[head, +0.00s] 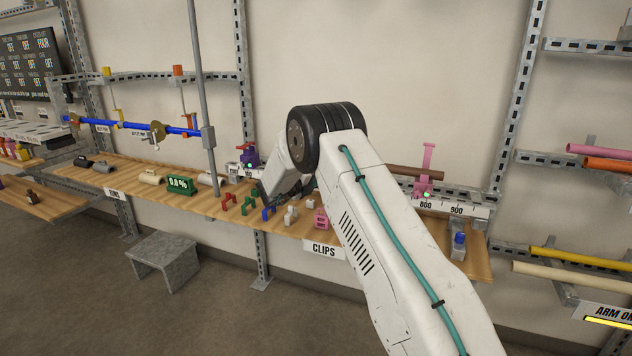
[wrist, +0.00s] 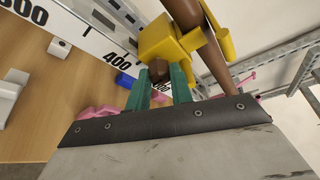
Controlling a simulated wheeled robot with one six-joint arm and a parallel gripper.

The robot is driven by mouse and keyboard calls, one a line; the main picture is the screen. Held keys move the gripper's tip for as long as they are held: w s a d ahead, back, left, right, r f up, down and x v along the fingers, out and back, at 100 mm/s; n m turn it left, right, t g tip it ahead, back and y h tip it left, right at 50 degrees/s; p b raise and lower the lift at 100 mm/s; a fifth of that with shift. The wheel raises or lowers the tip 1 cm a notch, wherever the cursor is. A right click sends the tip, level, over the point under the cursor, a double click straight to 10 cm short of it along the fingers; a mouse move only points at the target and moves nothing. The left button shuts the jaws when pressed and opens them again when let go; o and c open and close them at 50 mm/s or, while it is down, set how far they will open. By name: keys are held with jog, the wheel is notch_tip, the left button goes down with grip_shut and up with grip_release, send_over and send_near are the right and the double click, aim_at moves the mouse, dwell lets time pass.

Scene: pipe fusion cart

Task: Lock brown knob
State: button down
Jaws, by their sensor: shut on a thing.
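In the wrist view, the brown knob (wrist: 159,70) sits on the near side of a yellow clamp (wrist: 172,45). My gripper (wrist: 160,82) has its two green fingers shut on the knob, one on each side. A brown pipe (wrist: 222,60) runs past the yellow clamp. In the head view my arm hides the knob and the yellow clamp; the right part of the brown pipe (head: 415,171) shows past the arm, near a pink clamp (head: 423,188).
A white ruler rail (wrist: 85,35) runs behind the clamp above the wooden bench (head: 210,200). A purple clamp (head: 249,157) stands left of my arm. Several small clips lie below, with a pink block (head: 321,219) among them. A metal rail (wrist: 285,75) is at the wrist view's right.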

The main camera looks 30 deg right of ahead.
jog(key=shift+f, duration=0.1)
dwell(0.3)
jog(key=c, duration=1.5)
grip_release()
jog(key=v, duration=0.8)
